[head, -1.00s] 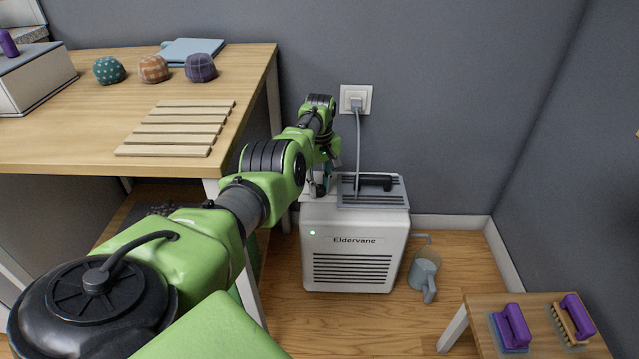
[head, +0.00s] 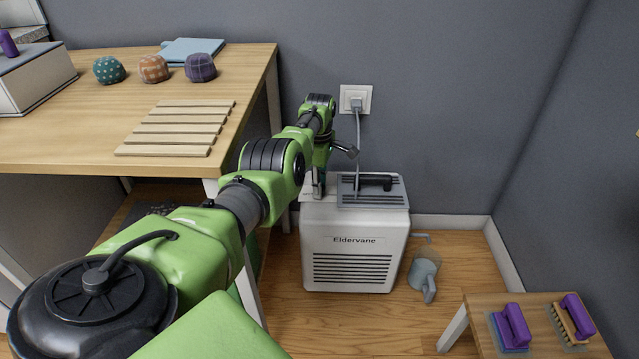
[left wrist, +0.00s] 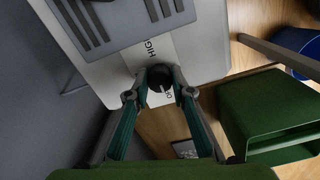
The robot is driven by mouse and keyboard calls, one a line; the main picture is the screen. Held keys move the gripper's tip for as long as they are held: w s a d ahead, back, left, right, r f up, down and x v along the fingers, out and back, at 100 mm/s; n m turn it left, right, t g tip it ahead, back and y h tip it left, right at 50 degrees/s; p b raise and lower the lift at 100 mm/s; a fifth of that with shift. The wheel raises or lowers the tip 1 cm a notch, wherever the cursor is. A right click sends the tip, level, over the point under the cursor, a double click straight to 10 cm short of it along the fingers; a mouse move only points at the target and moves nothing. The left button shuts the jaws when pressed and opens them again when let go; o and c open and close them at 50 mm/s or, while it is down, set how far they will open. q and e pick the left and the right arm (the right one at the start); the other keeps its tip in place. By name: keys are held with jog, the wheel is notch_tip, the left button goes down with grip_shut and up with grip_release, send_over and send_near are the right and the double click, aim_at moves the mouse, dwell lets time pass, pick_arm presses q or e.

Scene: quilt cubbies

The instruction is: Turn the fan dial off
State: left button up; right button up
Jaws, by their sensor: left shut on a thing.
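The white appliance (head: 352,250) labelled Eldervane stands on the floor against the wall, with a grey vent on top. Its dark round dial (left wrist: 160,79) shows in the left wrist view, on the white top beside the vent. The word HIGH and part of another marking are printed near the dial. My left gripper (left wrist: 160,90) points down and is shut on the dial, one finger on each side. In the head view the left gripper (head: 318,188) is at the appliance's top left, and the dial is hidden there. No light shows on the appliance's front. My right gripper is not seen.
A grey cord runs from the wall outlet (head: 356,99) down behind the vent, close to my gripper. A wooden desk (head: 60,145) is at the left. A jug (head: 424,272) stands right of the appliance. A low table (head: 478,312) with purple-handled brushes is at front right.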

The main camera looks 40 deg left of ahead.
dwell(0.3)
pick_arm(q)
jog(key=o, duration=1.1)
jog(key=shift+r, duration=0.2)
notch_tip(320, 180, up, 12)
jog(key=shift+f, duration=0.15)
